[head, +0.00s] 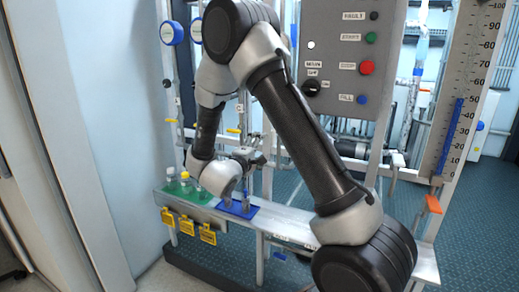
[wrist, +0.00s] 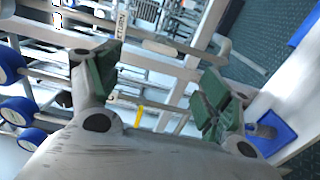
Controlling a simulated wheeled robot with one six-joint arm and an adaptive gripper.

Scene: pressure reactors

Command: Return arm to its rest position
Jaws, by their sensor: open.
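My gripper (wrist: 158,88) is open in the wrist view, its two green-padded fingers wide apart with nothing between them. In the head view my arm bends from the lower right up over the top and down to the bench (head: 290,228). The wrist end hangs close to the blue mat (head: 252,211), and the fingers are small and hard to make out there. The blue mat also shows in the wrist view (wrist: 274,132), beyond the right finger.
A green rack (head: 180,188) with several small bottles stands left of the mat, above yellow tags (head: 187,226). A grey control panel (head: 345,50) with buttons and a scale board (head: 470,90) stand behind the arm. Blue round gauges (head: 172,32) are at the upper left.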

